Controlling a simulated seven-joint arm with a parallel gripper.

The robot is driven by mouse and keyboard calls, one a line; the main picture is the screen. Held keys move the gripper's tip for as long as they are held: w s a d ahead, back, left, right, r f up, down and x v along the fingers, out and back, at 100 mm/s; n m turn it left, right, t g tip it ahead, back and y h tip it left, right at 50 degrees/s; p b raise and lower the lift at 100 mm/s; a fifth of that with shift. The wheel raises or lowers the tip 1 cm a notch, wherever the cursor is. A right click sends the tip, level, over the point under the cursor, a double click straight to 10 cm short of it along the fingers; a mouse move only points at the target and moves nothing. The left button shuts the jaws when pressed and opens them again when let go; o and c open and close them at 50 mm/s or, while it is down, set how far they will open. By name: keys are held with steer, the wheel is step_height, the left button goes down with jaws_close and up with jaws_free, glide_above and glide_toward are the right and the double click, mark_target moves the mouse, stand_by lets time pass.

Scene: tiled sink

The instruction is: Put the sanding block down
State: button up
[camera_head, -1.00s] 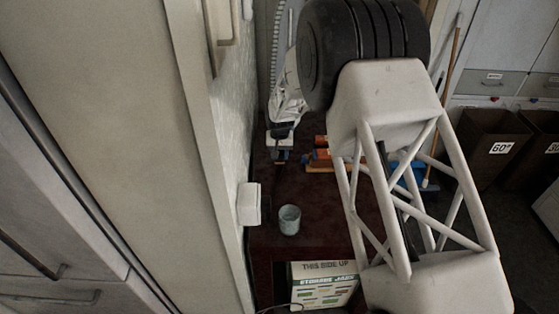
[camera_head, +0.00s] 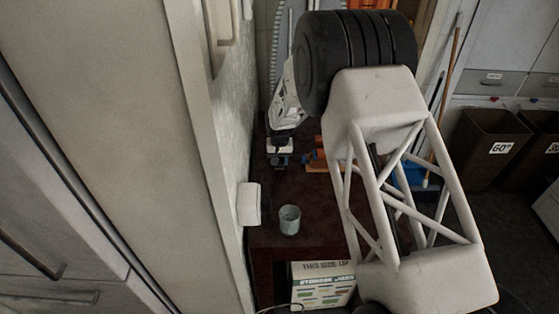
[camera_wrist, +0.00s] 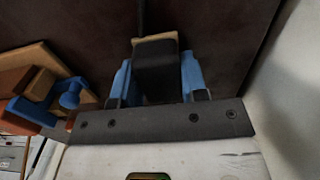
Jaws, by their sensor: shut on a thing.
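My gripper (camera_wrist: 158,78) has blue fingers, shut on the sanding block (camera_wrist: 156,68), a dark block with a tan edge. In the wrist view it sits between the fingers, over a dark red-brown tabletop (camera_wrist: 90,25). In the head view my gripper (camera_head: 279,160) is small and points down at the back of the table (camera_head: 265,237), near the wall. The block is too small and dark there to make out clearly. I cannot tell whether it touches the table.
A wooden piece (camera_wrist: 35,62) with a blue clamp (camera_wrist: 45,105) lies left of my gripper in the wrist view. A grey-green cup (camera_head: 289,220) stands nearer the table's front. A white wall box (camera_head: 248,204) is at left. Bare tabletop lies between cup and gripper.

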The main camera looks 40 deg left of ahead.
steer(key=shift+f, duration=0.15)
steer(key=o, duration=0.9)
step_height(320, 180, up, 12)
stand_by(0.5)
steer(key=shift+d+r, duration=0.1)
steer(key=shift+r, duration=0.1)
stand_by(0.7)
